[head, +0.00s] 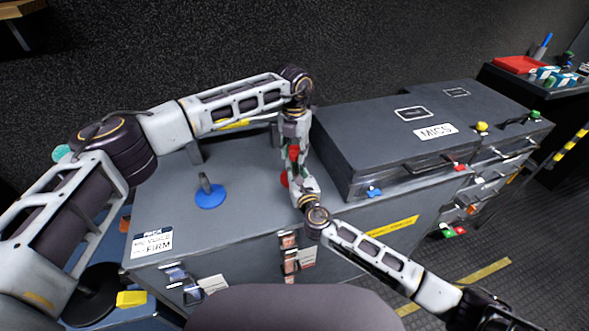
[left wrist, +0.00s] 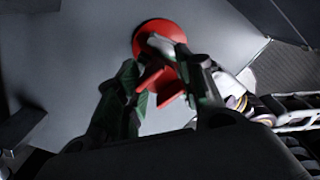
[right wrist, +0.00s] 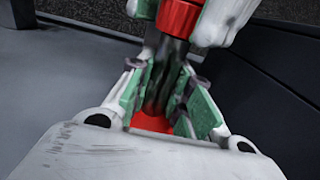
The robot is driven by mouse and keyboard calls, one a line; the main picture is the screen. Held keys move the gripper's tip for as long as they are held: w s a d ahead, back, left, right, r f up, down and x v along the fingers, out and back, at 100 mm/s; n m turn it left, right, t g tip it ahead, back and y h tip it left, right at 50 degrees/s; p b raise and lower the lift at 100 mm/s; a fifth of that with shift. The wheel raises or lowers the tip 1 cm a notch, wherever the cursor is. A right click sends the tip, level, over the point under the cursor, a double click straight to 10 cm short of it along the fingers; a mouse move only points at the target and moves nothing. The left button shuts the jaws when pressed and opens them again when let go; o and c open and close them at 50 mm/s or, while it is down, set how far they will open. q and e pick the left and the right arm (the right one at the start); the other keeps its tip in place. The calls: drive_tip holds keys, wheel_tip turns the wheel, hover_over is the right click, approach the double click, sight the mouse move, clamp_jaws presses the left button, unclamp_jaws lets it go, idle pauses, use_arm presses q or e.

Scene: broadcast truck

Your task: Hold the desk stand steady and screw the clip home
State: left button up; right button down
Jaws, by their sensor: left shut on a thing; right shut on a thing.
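The desk stand has a round red base (head: 284,178) and a dark stem, standing on the grey case top; the base also shows in the left wrist view (left wrist: 150,32). My right gripper (right wrist: 166,85) is shut on the dark stem, just above the base. The red clip (head: 293,153) sits above the stem and shows at the top of the right wrist view (right wrist: 178,17). My left gripper (left wrist: 163,75) reaches down from above and is shut on the clip. The fingers hide the joint between clip and stem, so I cannot tell how far it is seated.
A blue stand (head: 210,197) with a grey stem stands left on the case top (head: 240,232). A dark raised case (head: 390,140) labelled MICS is close to the right of my grippers. The case top between the blue stand and my grippers is clear.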

use_arm(q)
drive_tip(key=m, duration=1)
drive_tip(key=shift+m, duration=0.4)
drive_tip(key=m, duration=0.5)
drive_tip(key=shift+m, duration=0.3)
drive_tip(key=m, duration=0.5)
drive_tip(key=o, duration=1.2)
drive_tip(key=shift+r, duration=5.95)
